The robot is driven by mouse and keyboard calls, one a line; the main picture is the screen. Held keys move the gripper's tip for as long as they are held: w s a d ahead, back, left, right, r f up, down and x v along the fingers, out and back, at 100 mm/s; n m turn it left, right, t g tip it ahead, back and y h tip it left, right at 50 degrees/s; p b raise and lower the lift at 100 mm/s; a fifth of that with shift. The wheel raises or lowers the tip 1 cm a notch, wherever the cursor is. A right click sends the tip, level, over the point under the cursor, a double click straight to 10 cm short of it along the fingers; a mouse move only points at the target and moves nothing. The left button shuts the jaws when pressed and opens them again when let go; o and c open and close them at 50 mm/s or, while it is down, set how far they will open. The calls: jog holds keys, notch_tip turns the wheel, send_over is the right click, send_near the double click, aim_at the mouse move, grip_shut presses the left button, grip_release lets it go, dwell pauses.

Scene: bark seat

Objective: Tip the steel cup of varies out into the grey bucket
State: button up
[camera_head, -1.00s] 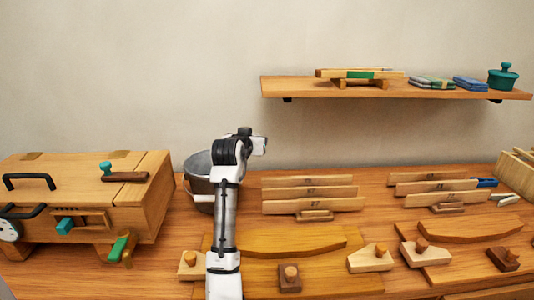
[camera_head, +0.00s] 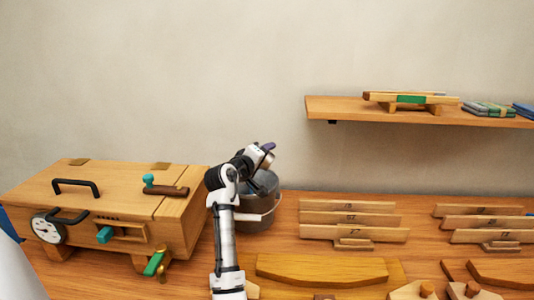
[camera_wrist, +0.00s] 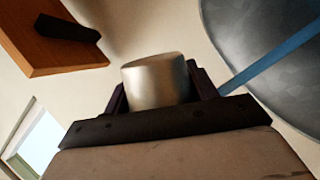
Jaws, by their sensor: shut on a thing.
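The steel cup (camera_wrist: 158,84) is a short, smooth silver cylinder in the wrist view. My gripper (camera_head: 267,149) is shut on it, with one dark finger on each side. The cup's mouth and anything inside it are hidden from this side. The grey bucket (camera_head: 262,217) stands on the bench right of the wooden box in the head view, partly behind my arm. My gripper is above the bucket there, tilted. I cannot make out the cup clearly in that view. The bucket (camera_wrist: 262,48) also fills the upper right of the wrist view, with a blue strip across it.
A big wooden box (camera_head: 105,205) with black handles and a dial stands left of the bucket. Slotted wooden racks (camera_head: 350,219) and curved boards (camera_head: 320,268) lie to the right. A wall shelf (camera_head: 345,107) hangs at the upper right. The wall behind is bare.

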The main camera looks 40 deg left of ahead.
jog(key=shift+s+a+f+n+t, duration=0.1)
jog(key=shift+a+n+t, duration=0.1)
jog(key=shift+n, duration=0.3)
jog(key=shift+s+a+n+t, duration=0.1)
jog(key=shift+a+n, duration=0.05)
jog(key=shift+n, duration=0.35)
jog(key=shift+r+n+t+p, duration=0.2)
jog(key=shift+n+t+p, duration=0.1)
jog(key=shift+n+p, duration=0.2)
jog(key=shift+a+n+p, duration=0.25)
jog(key=shift+n+p, duration=0.35)
jog(key=shift+n, duration=0.2)
jog(key=n, duration=0.1)
jog(key=n+t+p, duration=0.1)
jog(key=a+n+p, duration=0.1)
jog(key=n, duration=0.1)
jog(key=shift+s+r, duration=0.1)
jog(key=shift+s, duration=0.2)
jog(key=shift+t, duration=0.3)
